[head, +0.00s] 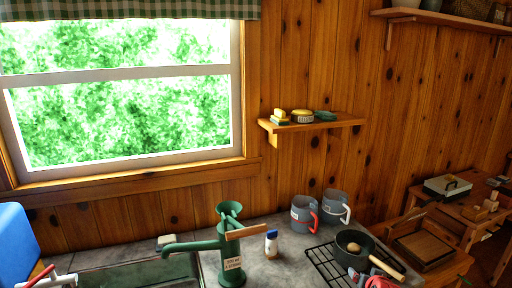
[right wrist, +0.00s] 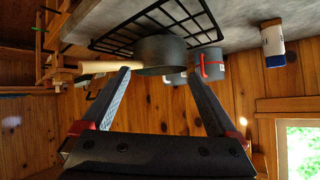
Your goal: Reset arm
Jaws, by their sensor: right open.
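My right gripper (head: 366,273) shows at the bottom edge of the head view, in front of the dark pot (head: 346,258). In the right wrist view the gripper (right wrist: 157,76) has its two grey fingers spread wide, with the pot (right wrist: 160,52) showing past the fingertips. Nothing is seen held between them. I cannot tell whether a fingertip touches the pot or its wooden handle (right wrist: 104,66).
The pot rests on a black wire rack (head: 322,266). Two grey mugs (head: 303,215) stand behind it, and a white-and-blue bottle (head: 271,244) stands to the left. A green hand pump (head: 229,250) rises beside the sink. A small wall shelf (head: 345,121) holds several items.

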